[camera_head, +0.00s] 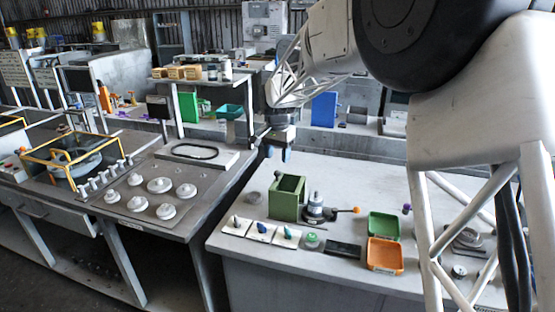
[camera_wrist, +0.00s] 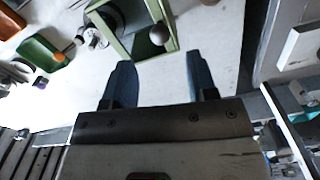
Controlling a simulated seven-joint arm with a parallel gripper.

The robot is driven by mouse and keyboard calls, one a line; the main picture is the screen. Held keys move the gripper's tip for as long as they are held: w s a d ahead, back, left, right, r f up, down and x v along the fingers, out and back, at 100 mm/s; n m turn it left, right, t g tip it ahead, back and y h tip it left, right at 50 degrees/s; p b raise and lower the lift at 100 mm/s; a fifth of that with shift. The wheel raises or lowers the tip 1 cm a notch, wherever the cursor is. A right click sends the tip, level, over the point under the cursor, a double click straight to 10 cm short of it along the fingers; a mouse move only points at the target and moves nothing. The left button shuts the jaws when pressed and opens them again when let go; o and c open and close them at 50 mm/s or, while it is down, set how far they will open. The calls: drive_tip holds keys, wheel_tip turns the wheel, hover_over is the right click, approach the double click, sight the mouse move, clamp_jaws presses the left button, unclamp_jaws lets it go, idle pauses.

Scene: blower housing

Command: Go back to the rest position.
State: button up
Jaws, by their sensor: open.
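My gripper (camera_head: 277,154) hangs from my arm above the back left part of the grey workbench (camera_head: 345,177), behind the green box. In the wrist view its two blue fingers (camera_wrist: 163,85) stand well apart with nothing between them. The open green box (camera_head: 286,198) stands on the bench in front of the gripper. In the wrist view the green box (camera_wrist: 180,60) lies beyond the fingertips, and a grey ball (camera_wrist: 160,34) shows at its rim. The fingers do not appear to touch anything.
A fixture with an orange-tipped handle (camera_head: 318,209), a green bin (camera_head: 384,226) and an orange bin (camera_head: 384,255) stand on the bench. A plate with several white round parts (camera_head: 150,196) lies on the left table. A blue bin (camera_head: 324,109) stands behind. The bench's back middle is clear.

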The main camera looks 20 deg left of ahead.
idle(0.3)
drive_tip(key=s+d+r, duration=0.3)
drive_tip(key=s+d, duration=0.3)
drive_tip(key=d, duration=0.3)
drive_tip(key=s+d+r+t, duration=0.1)
drive_tip(key=s+d+r, duration=0.3)
drive_tip(key=d, duration=0.5)
drive_tip(key=s+d+r, duration=0.2)
drive_tip(key=s+d, duration=0.5)
drive_tip(key=d, duration=0.2)
drive_tip(key=s+d+f, duration=0.2)
drive_tip(key=s+d, duration=0.3)
drive_tip(key=s, duration=0.4)
drive_tip(key=s+d+f+n+t, duration=0.1)
drive_tip(key=s+d, duration=0.5)
drive_tip(key=s, duration=0.3)
drive_tip(key=s+d+f+n, duration=0.1)
drive_tip(key=s+d+f, duration=0.1)
drive_tip(key=s+d, duration=0.3)
drive_tip(key=s, duration=0.4)
drive_tip(key=shift+d+f+t, duration=0.3)
drive_tip(key=shift+d+f, duration=0.05)
drive_tip(key=shift+w, duration=0.1)
